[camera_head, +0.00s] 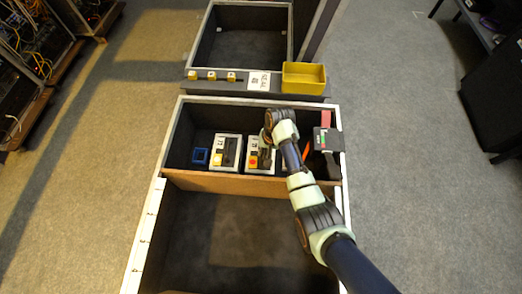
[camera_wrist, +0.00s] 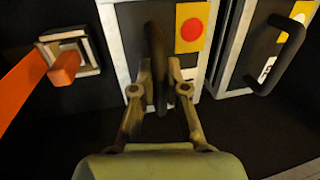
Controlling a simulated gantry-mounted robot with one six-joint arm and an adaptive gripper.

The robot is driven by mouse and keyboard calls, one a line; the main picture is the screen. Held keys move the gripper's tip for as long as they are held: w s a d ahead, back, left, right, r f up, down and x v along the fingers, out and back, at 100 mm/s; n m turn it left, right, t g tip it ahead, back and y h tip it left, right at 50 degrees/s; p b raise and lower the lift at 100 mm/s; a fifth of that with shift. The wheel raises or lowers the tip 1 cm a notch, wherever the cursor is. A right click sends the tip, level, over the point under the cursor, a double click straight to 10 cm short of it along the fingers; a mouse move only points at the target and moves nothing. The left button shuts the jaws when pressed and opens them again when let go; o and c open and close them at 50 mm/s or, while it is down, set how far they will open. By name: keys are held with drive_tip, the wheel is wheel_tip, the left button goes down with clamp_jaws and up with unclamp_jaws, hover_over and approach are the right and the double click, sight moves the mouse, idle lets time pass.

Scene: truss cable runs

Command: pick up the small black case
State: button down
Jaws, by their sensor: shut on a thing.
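A small black case (camera_head: 252,157) with a pale frame, a black handle and a red dot on a yellow patch stands in the bin, partly behind my arm. In the wrist view, the same case (camera_wrist: 185,70) is straight ahead. My gripper (camera_wrist: 161,92) has its two fingers on either side of its black upright handle (camera_wrist: 155,50) and is shut on it. In the head view, my gripper (camera_head: 266,141) is largely hidden by my wrist. Whether the case is lifted off the bin floor I cannot tell.
A similar case (camera_head: 226,152) stands close on the left, with a blue block (camera_head: 200,156) beyond it. An orange strap (camera_head: 306,150) and a black device (camera_head: 327,140) are to the right. A yellow tray (camera_head: 303,77) sits on the ledge behind. The front compartment (camera_head: 220,235) is empty.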

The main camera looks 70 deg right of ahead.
drive_tip(key=shift+r, duration=0.15)
wheel_tip(320, 180, up, 20)
drive_tip(key=p, duration=1)
drive_tip(key=shift+w, duration=0.1)
